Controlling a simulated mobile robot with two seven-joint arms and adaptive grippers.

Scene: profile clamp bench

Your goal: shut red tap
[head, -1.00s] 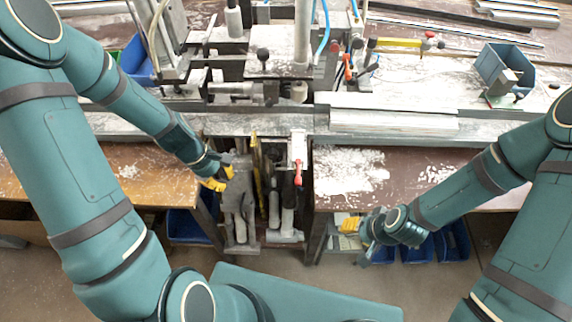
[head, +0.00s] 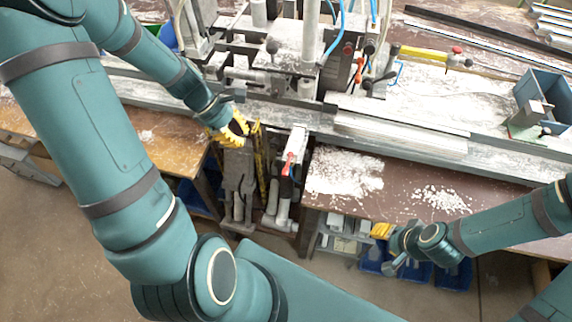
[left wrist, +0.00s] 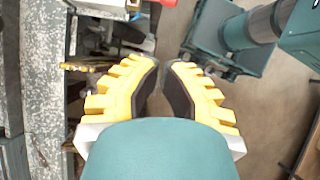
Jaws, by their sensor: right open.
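A red-handled tap (head: 287,164) hangs on the front of the bench, at the gap between the two brown tabletops, in the head view. Its handle slants slightly. A red piece (left wrist: 167,2) shows at the top edge of the left wrist view, probably this handle. My left gripper (head: 236,129) is at the bench's front edge, left of the red handle and apart from it. In the left wrist view its yellow fingers (left wrist: 164,66) stand a narrow gap apart with nothing between them. My right gripper (head: 381,231) is open, below the right tabletop's front edge, away from the tap.
Grey hanging clamps (head: 238,185) stand below my left gripper, with a yellow strip (head: 260,160) between them and the tap. The metal rail (head: 400,140) runs along the bench. Blue bins (head: 452,276) sit under the right tabletop (head: 400,190). A blue box (head: 540,95) stands far right.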

